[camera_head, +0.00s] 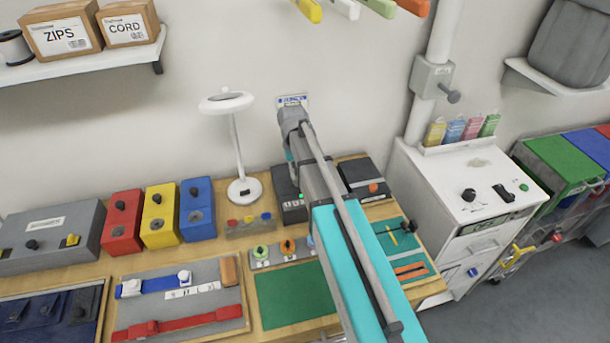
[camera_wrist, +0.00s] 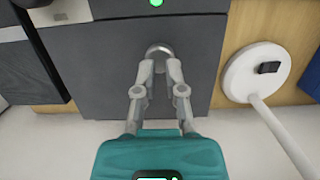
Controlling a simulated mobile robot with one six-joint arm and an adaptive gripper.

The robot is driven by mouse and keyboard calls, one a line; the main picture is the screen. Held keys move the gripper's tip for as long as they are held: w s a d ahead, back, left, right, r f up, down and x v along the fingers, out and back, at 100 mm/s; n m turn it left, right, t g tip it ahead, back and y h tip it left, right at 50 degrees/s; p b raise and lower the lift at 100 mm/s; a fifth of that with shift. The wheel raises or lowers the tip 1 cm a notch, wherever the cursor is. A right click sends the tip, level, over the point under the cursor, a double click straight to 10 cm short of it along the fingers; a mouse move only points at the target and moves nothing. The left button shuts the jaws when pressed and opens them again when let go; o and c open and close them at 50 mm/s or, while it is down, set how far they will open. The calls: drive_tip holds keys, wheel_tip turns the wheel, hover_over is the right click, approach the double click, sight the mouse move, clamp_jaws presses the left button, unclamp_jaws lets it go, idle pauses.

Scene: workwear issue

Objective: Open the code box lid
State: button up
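A dark grey box (camera_head: 284,181) with a small green light stands against the wall at the back of the bench, partly hidden by my arm; I take it for the code box. In the wrist view its dark face (camera_wrist: 90,60) fills the middle and looks flat and closed. A rounded metal handle (camera_wrist: 158,47) sits on it. My gripper (camera_wrist: 161,65) is at this handle, its fingertips close together with a narrow gap at the handle's near side. I cannot tell whether they clamp it. In the head view my arm hides the fingertips.
A white lamp (camera_head: 244,190) stands just left of the box; its base (camera_wrist: 256,73) is close to my gripper in the wrist view. Another dark box (camera_head: 360,178) stands to the right. Blue (camera_head: 197,208), yellow and red boxes stand further left. A green mat (camera_head: 293,296) lies in front.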

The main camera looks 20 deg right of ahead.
drive_tip(key=shift+w+r+p, duration=0.25)
drive_tip(key=shift+r+p, duration=0.25)
drive_tip(key=shift+r, duration=0.2)
drive_tip(key=shift+w+r+p, duration=0.3)
drive_tip(key=shift+r+p, duration=0.65)
drive_tip(key=shift+p, duration=0.05)
drive_tip(key=shift+w+r+p, duration=0.2)
drive_tip(key=shift+r+p, duration=0.3)
drive_tip(key=shift+w+r+p, duration=0.15)
drive_tip(key=shift+r+p, duration=0.3)
drive_tip(key=shift+r, duration=0.05)
drive_tip(key=shift+w+r+p, duration=0.3)
drive_tip(key=shift+r+p, duration=0.65)
drive_tip(key=shift+p, duration=0.05)
drive_tip(key=shift+r, duration=0.15)
drive_tip(key=shift+w+r+p, duration=0.35)
drive_tip(key=shift+r+p, duration=0.5)
drive_tip(key=shift+p, duration=0.15)
